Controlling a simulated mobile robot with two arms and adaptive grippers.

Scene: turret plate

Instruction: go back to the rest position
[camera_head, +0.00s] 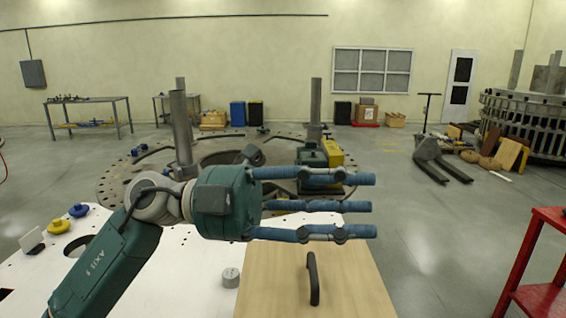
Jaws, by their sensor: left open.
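My left gripper (365,206) reaches in from the left on its dark green arm. Its blue fingers point right, are spread apart and hold nothing. It is in the air above a wooden board (350,275) and a white table top (180,275). A black handle (313,279) stands up on the board, below the fingers in the picture. My right gripper is not in view.
A blue knob (78,210), a yellow knob (60,226) and a grey cylinder (231,277) are on the white top. Behind is a large round turret plate (120,187) with upright posts. A red stand (545,295) is at right. Open floor lies between.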

